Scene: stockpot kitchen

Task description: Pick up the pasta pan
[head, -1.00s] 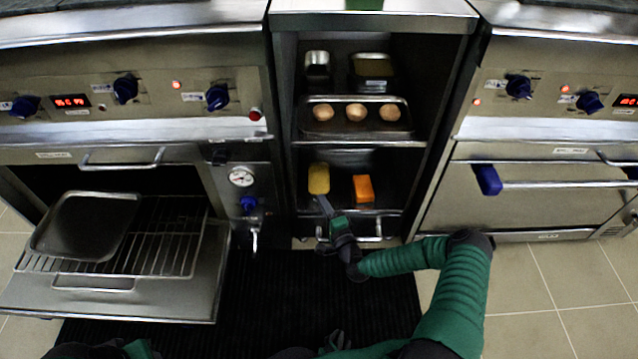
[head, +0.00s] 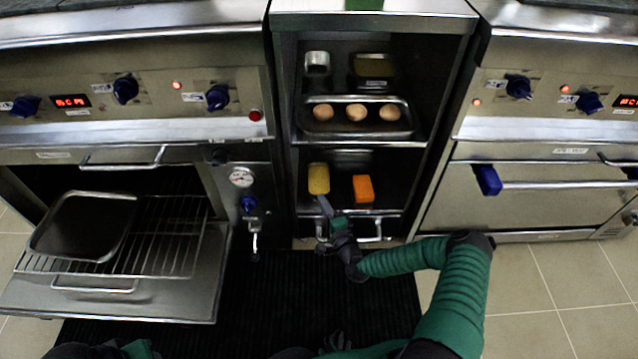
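A yellow-topped item (head: 318,179) lies on the lower shelf of the middle cabinet, at the left. It may be the pasta pan, but I cannot make out a pan shape for sure. My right gripper (head: 327,207) reaches up to its near end from the front of the shelf. A narrow grey strip joins the two, and I cannot tell whether it is a handle or a finger. The fingertips are too small and dark to show whether they are open or shut. My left gripper is not clearly in view.
An orange block (head: 363,188) lies just right of the yellow item. A tray (head: 356,131) with three round pieces sits on the shelf above, with small containers behind. At left, an open oven door (head: 110,300) and rack bear an empty tray (head: 84,254).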

